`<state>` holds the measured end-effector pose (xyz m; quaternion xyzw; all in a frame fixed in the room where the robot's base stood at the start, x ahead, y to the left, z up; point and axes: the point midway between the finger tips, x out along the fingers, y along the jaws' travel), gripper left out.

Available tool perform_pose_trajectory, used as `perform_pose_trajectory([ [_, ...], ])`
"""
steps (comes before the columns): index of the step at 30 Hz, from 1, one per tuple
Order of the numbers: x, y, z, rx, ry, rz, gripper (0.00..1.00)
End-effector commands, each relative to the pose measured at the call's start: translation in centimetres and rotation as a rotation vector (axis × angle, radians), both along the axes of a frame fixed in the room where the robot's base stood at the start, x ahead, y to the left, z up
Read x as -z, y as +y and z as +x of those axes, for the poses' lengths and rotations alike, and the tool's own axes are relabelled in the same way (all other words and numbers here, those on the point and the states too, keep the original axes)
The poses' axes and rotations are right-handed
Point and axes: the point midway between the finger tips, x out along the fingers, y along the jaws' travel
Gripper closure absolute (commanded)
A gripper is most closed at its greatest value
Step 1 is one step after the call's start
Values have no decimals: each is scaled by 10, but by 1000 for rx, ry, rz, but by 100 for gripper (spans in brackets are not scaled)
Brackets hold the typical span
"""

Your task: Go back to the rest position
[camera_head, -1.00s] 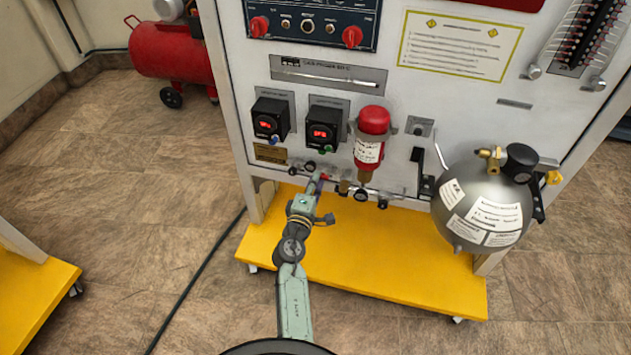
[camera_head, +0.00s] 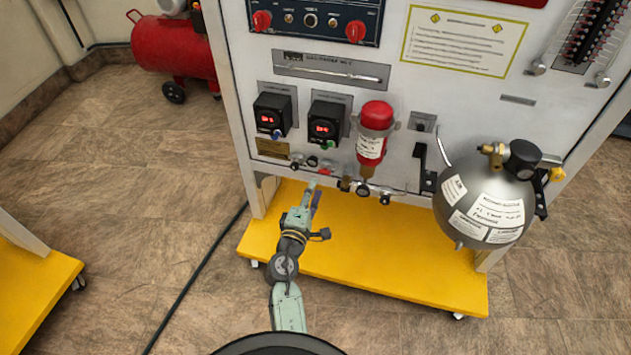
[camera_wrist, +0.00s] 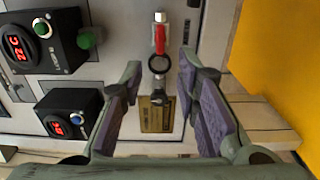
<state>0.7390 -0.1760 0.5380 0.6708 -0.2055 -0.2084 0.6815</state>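My gripper (camera_head: 312,192) is in front of the lower part of the white trainer panel (camera_head: 330,85), above the yellow base (camera_head: 370,245). In the wrist view my gripper (camera_wrist: 160,85) shows its two purple-padded fingers spread apart with nothing held between them. A small valve with a red handle (camera_wrist: 160,40) and a black ring shows beyond the fingers, on the panel. In the head view the row of small valves and fittings (camera_head: 312,161) sits just beyond the fingertips, apart from them.
Two black digital controllers (camera_head: 272,115) (camera_head: 325,122), a red cylinder (camera_head: 374,132) and a grey sphere (camera_head: 485,205) are on the panel. A red compressor (camera_head: 172,52) stands back left. A cable (camera_head: 200,270) lies on the floor. Floor to the left is free.

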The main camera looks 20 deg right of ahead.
Motion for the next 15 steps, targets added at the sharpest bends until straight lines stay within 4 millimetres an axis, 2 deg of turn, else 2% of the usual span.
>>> perform_pose_trajectory([
  [4, 0, 8, -11, -1, 1, -1, 71],
  [15, 0, 9, -13, 0, -1, -1, 71],
])
